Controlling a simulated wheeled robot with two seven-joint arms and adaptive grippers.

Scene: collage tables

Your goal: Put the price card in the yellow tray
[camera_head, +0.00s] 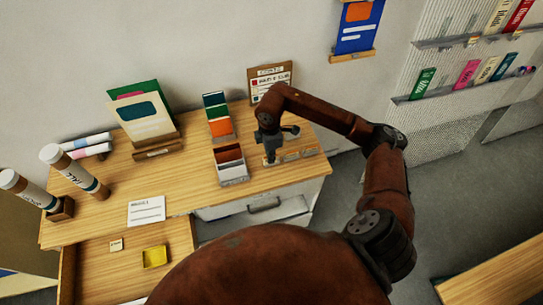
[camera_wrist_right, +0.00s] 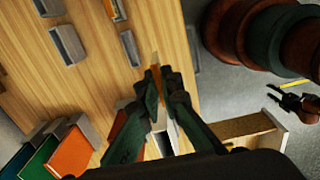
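The yellow tray (camera_head: 154,257) sits on the lower wooden surface at the front left, well away from my right gripper. My right gripper (camera_head: 270,157) is low over the right part of the wooden counter, by a low pale strip. In the right wrist view its fingertips (camera_wrist_right: 163,78) are close together on a thin pale and orange-tan piece, which looks like the price card (camera_wrist_right: 155,59). Its face and print cannot be read. A dark claw at the right edge of that view looks like my left gripper (camera_wrist_right: 290,98); its opening is unclear.
Card holders (camera_head: 231,166) stand just left of my right gripper. A small sign (camera_head: 270,80) is behind it. A white sheet (camera_head: 146,211) lies near the counter's front edge. A small tan label (camera_head: 116,245) lies left of the tray. Tubes (camera_head: 74,170) stand at the far left.

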